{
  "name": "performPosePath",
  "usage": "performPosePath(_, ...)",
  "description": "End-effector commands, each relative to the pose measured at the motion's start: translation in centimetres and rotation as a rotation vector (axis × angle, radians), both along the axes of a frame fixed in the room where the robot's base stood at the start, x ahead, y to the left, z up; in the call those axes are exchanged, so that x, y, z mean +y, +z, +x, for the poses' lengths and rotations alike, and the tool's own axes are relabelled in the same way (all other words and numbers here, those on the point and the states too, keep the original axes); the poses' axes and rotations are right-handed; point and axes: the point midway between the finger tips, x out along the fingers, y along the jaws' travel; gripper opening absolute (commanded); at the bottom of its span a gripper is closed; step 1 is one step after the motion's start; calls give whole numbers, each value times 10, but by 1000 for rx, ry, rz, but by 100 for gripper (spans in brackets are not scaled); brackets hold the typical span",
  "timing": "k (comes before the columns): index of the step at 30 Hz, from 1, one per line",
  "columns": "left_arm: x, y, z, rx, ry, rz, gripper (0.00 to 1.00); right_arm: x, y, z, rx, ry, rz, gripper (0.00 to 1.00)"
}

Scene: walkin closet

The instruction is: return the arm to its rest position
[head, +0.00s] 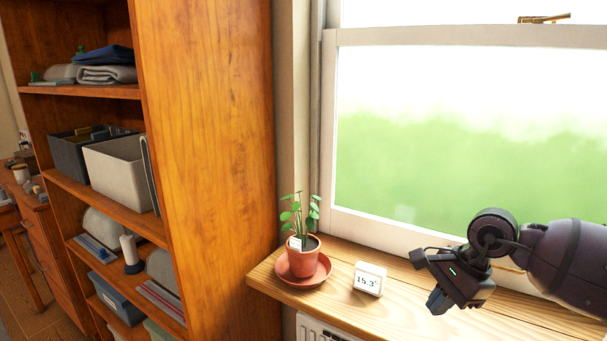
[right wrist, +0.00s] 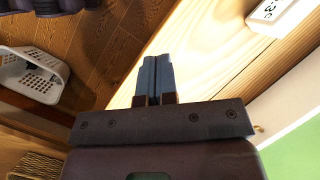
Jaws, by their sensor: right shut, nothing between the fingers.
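My right gripper (head: 437,300) is at the right of the head view, above the wooden window sill (head: 400,322). Its arm comes in from the right edge. In the right wrist view, the two blue-grey fingers (right wrist: 155,78) are pressed together with nothing between them. The gripper is apart from the white digital display (head: 369,279), which reads 15.3 and stands on the sill to its left. The display also shows at the top right of the right wrist view (right wrist: 283,12). My left gripper is in neither view.
A potted plant (head: 303,257) stands in a terracotta saucer (head: 281,270) at the sill's left end. The window (head: 470,130) is behind the sill. A wooden shelf unit (head: 215,150) with bins and folded cloth stands at left. A white basket (right wrist: 35,75) shows below in the right wrist view.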

Motion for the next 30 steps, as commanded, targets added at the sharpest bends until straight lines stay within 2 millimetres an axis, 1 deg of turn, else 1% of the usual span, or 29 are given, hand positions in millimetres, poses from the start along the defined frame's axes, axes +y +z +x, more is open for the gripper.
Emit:
performPosePath(1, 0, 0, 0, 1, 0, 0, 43, 20, -15, -12, 56, -29, 102, 0)
performPosePath(3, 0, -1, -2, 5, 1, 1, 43, 47, -28, -26, 138, -93, 261, 0)
performPosePath(6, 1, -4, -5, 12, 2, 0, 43, 81, -38, -44, 273, -207, 488, 0)
performPosePath(10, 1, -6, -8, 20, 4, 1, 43, 114, -42, -61, 468, -388, 765, 0)
performPosePath(12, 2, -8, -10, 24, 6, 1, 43, 125, -42, -67, 582, -498, 908, 0)
performPosePath(15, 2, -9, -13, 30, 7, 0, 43, 133, -42, -71, 751, -670, 1105, 0)
performPosePath(17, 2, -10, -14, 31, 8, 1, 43, 133, -43, -72, 858, -780, 1218, 0)
performPosePath(19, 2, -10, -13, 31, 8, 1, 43, 129, -47, -71, 986, -917, 1346, 0)
performPosePath(23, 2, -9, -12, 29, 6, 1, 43, 111, -62, -69, 1228, -1186, 1569, 0)
performPosePath(26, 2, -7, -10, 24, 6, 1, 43, 90, -82, -71, 1416, -1402, 1727, 0)
performPosePath(29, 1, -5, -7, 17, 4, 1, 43, 66, -109, -78, 1604, -1623, 1875, 0)
performPosePath(30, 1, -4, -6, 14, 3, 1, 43, 56, -122, -82, 1680, -1714, 1932, 0)
